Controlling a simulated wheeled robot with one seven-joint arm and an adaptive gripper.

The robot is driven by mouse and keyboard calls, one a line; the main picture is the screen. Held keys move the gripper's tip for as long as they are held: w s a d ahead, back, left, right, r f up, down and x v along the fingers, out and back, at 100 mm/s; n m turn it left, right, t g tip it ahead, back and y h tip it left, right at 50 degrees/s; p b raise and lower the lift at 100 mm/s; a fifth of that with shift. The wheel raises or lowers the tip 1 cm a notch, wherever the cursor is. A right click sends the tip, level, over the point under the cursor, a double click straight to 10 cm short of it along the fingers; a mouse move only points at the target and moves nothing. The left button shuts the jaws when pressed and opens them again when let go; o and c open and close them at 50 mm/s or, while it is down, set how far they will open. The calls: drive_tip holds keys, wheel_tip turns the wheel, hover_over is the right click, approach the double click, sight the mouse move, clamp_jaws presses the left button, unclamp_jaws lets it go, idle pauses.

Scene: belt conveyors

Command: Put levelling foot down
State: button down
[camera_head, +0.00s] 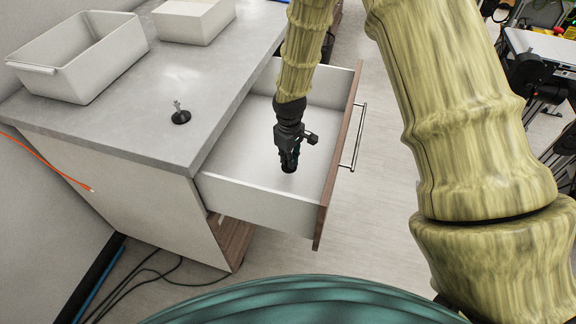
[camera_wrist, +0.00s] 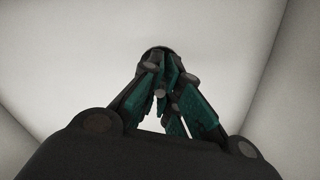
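My gripper (camera_head: 289,155) points down inside the open drawer (camera_head: 262,205), low over its white floor. In the wrist view its green-padded fingers (camera_wrist: 163,95) close around a levelling foot (camera_wrist: 155,51). The dark round base of this foot shows beyond the fingertips, and a bit of grey stem shows between them. I cannot tell whether the base touches the drawer floor. A second levelling foot (camera_head: 180,116), with a black round base and a metal stem, stands on the grey counter (camera_head: 140,125) left of the drawer.
An empty light grey bin (camera_head: 80,65) and a white box (camera_head: 192,22) stand on the counter. The drawer's brown front (camera_head: 335,170) has a metal bar handle (camera_head: 359,140). The visible drawer floor is clear. Cables (camera_head: 150,272) lie on the floor, lower left.

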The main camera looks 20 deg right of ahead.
sight(289, 169)
drive_tip(key=shift+f+p, duration=0.4)
drive_tip(key=shift+f, duration=2)
drive_tip(key=shift+f, duration=0.15)
drive_tip(key=c, duration=1.6)
unclamp_jaws()
drive_tip(key=shift+c, duration=0.2)
drive_tip(key=shift+r+b, duration=1.15)
drive_tip(key=shift+r, duration=5)
